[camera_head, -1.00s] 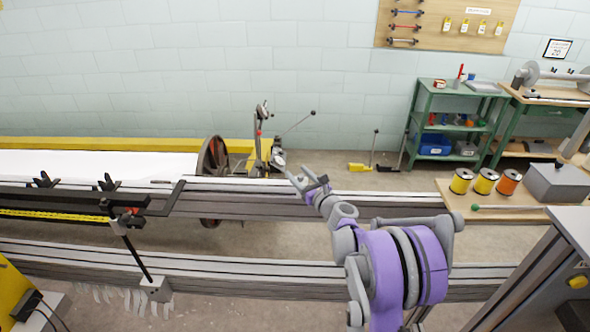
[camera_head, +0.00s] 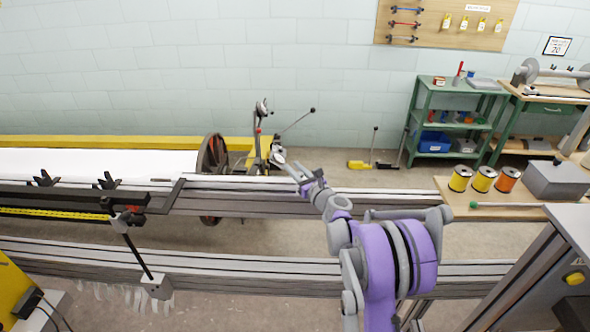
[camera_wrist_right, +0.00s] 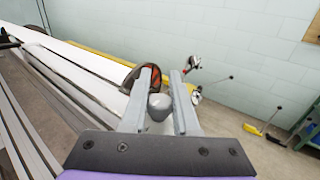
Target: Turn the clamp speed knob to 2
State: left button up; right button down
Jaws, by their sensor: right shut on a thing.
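A grey rounded knob (camera_wrist_right: 159,106) shows between the two fingers of my right gripper (camera_wrist_right: 163,96) in the right wrist view. The gripper is shut on it. No number or dial marking can be read, and I cannot tell from the picture which knob it is. The knob itself cannot be made out there. My left gripper is not in view.
Long metal rails (camera_head: 240,262) cross the scene, with a white roll (camera_head: 100,162) ending at a dark round flange (camera_head: 213,157). A black rod (camera_head: 137,252) stands at the left. A table with spools (camera_head: 459,179) and a green shelf (camera_head: 450,121) are at the right.

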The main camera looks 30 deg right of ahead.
aim_at(291, 182)
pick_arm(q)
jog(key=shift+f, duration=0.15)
pick_arm(e)
jog(key=shift+y, duration=0.3)
